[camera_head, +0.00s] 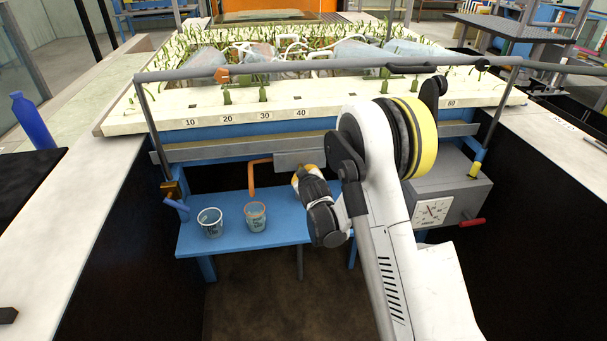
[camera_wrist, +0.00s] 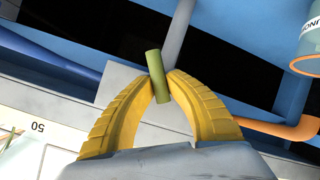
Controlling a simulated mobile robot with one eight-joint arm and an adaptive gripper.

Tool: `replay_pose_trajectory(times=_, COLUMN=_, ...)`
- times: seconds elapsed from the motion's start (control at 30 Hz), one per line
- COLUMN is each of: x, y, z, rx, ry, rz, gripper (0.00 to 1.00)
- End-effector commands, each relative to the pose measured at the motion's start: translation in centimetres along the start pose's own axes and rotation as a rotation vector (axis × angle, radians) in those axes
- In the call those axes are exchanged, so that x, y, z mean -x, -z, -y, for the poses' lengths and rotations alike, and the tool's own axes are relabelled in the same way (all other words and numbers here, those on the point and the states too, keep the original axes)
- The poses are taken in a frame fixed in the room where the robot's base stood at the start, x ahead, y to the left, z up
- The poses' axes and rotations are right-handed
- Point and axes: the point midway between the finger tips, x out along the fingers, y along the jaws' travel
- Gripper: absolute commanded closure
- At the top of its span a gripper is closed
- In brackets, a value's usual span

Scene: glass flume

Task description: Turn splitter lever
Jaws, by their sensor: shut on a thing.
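The splitter lever shows in the wrist view as a short olive-green handle (camera_wrist: 157,72), tilted slightly, between the tips of the yellow fingers. My gripper (camera_wrist: 162,84) is shut on this handle. In the head view my gripper (camera_head: 298,176) is just below the flume's front edge, at the right end of the grey splitter box (camera_head: 290,158). The lever is hidden there behind my gripper. An orange pipe (camera_head: 252,178) bends down from the box's left side; it also shows at the right in the wrist view (camera_wrist: 290,130).
Two clear cups, one on the left (camera_head: 210,222) and one under the orange pipe (camera_head: 256,216), stand on a blue shelf (camera_head: 282,232). A grey dial box (camera_head: 440,205) with a red handle (camera_head: 472,222) is to the right. A blue pipe end (camera_head: 177,207) hangs left.

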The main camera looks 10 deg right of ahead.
Motion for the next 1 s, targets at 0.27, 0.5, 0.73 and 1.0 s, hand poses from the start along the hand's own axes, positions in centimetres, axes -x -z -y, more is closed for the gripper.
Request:
replay_pose_trajectory(times=0.27, x=0.02, y=0.06, z=0.07, rx=0.088, ry=-0.034, rz=0.018, gripper=1.00)
replay_pose_trajectory(times=0.5, x=0.02, y=0.05, z=0.03, rx=0.107, ry=-0.043, rz=0.022, gripper=1.00)
replay_pose_trajectory(times=0.73, x=0.02, y=0.05, z=0.01, rx=0.107, ry=-0.043, rz=0.022, gripper=1.00)
replay_pose_trajectory(times=1.0, x=0.02, y=0.02, z=-0.04, rx=0.106, ry=-0.043, rz=0.022, gripper=0.61)
